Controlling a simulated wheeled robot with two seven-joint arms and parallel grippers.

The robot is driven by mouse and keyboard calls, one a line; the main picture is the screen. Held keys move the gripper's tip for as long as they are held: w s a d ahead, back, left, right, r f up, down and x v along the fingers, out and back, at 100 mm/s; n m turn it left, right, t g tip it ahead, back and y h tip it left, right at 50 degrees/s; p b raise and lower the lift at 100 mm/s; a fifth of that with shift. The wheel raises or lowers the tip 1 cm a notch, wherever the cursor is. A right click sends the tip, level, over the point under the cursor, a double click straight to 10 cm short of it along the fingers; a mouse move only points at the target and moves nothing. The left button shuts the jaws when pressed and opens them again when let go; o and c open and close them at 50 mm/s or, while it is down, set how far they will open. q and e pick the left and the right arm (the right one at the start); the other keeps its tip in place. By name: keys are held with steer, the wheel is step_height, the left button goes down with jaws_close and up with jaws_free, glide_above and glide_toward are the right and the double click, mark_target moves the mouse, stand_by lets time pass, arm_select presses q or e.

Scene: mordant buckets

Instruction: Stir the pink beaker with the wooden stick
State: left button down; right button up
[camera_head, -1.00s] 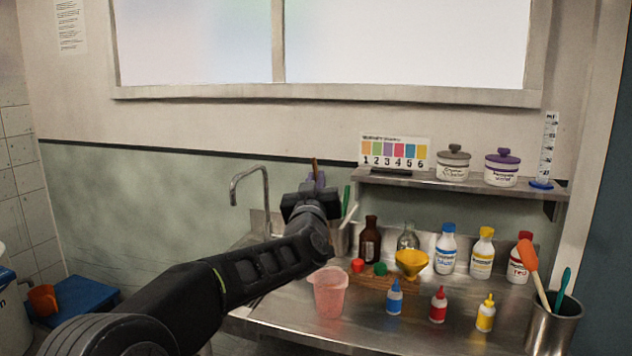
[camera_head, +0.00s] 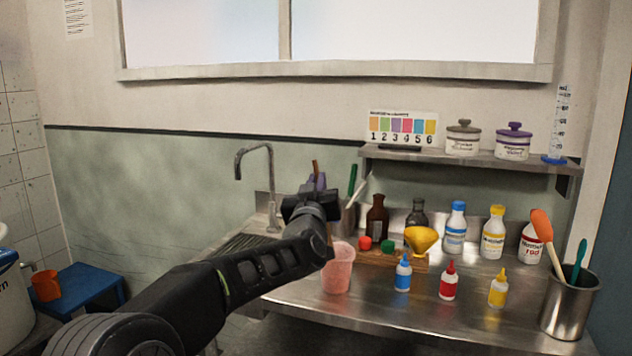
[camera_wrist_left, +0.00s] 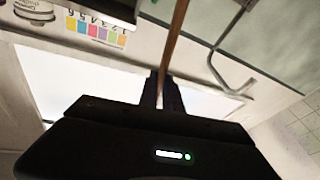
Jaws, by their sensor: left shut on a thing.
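The pink beaker (camera_head: 338,272) stands upright on the steel counter, a translucent pink cup. My left gripper (camera_head: 317,184) is above and slightly left of the beaker in the head view. It is shut on the wooden stick (camera_head: 315,166), a thin brown rod whose top sticks up past the fingers. A short lower part shows below the wrist, near the beaker's rim; I cannot tell whether its tip is inside. In the left wrist view the stick (camera_wrist_left: 177,38) runs up from between the fingers (camera_wrist_left: 164,90). My right gripper is not in view.
Right of the beaker are a wooden block (camera_head: 400,259) with red and green caps, a yellow funnel (camera_head: 421,239), and small blue, red and yellow bottles. A steel utensil holder (camera_head: 570,306) stands at right. A tap (camera_head: 255,160) rises behind. The front counter is clear.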

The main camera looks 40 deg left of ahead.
arm_select(q)
step_height(320, 180, down, 7)
steer(key=d+b, duration=0.1)
steer(key=b, duration=0.4)
steer(key=shift+w, duration=0.2)
steer(key=shift+d+r, duration=0.1)
